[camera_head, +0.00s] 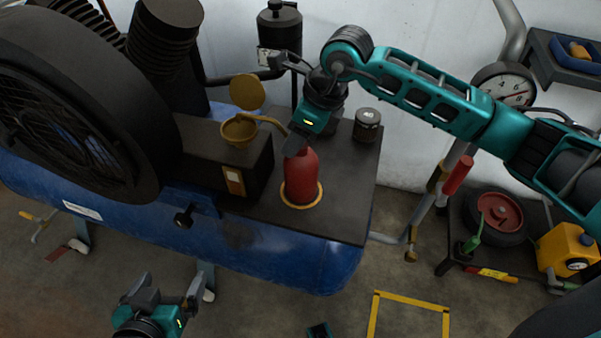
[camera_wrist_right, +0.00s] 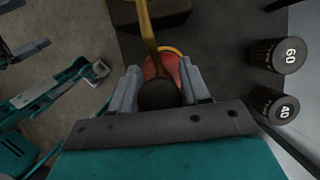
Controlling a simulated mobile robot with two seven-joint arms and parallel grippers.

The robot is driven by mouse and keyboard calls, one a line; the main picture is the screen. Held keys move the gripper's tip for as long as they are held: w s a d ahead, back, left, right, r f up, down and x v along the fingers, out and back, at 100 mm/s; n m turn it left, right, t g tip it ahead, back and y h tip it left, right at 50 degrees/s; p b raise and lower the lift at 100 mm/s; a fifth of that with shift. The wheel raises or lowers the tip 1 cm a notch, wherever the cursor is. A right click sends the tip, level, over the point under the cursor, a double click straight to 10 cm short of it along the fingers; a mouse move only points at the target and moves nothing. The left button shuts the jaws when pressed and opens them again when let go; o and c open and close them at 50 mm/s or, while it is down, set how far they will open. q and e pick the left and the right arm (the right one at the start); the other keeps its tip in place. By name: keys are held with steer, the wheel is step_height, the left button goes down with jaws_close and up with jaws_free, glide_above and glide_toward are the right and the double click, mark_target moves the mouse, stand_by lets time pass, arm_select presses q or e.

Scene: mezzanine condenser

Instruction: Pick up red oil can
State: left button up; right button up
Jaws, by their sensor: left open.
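The red oil can (camera_head: 300,178) stands upright inside a yellow ring on the dark top plate of the compressor. Its thin brass-coloured spout points left towards an open brass cup (camera_head: 239,131). My right gripper (camera_head: 296,146) is at the can's top, coming down from above. In the right wrist view its fingers (camera_wrist_right: 160,88) lie on either side of the can's dark top, with the red body (camera_wrist_right: 165,66) showing beyond; whether they press on it is unclear. My left gripper (camera_head: 165,296) is open and empty, low at the left in front of the blue tank.
A dark canister (camera_head: 367,125) stands on the plate right of the can. A black box (camera_head: 222,163) carries the cup. A gauge (camera_head: 503,88), and a low stand with a wheel and yellow device (camera_head: 567,249), are at right. Floor before the tank is mostly clear.

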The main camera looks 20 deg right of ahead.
jaws_close()
stand_by(0.9)
